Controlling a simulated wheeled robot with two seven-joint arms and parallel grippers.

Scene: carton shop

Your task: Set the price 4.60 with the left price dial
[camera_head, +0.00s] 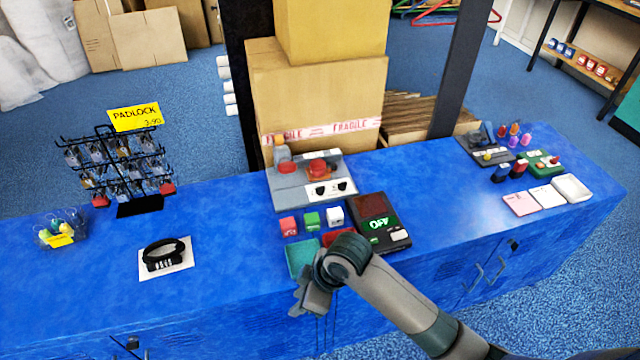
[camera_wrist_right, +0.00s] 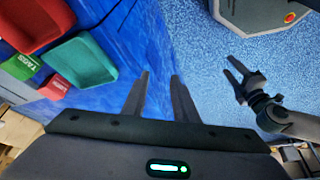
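A grey device (camera_head: 287,192) with a red part on top stands on the blue counter in the head view. Its white front panel carries two small black dials, the left price dial (camera_head: 320,190) and the right dial (camera_head: 342,186). The dial settings are too small to read. My right gripper (camera_head: 308,300) hangs at the counter's front edge, below and apart from the dials. In the right wrist view its fingers (camera_wrist_right: 160,75) are apart with nothing between them. My left gripper (camera_wrist_right: 230,66) shows only in the right wrist view, over the floor, fingers apart and empty.
A teal tray (camera_head: 302,258) lies near my right gripper.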

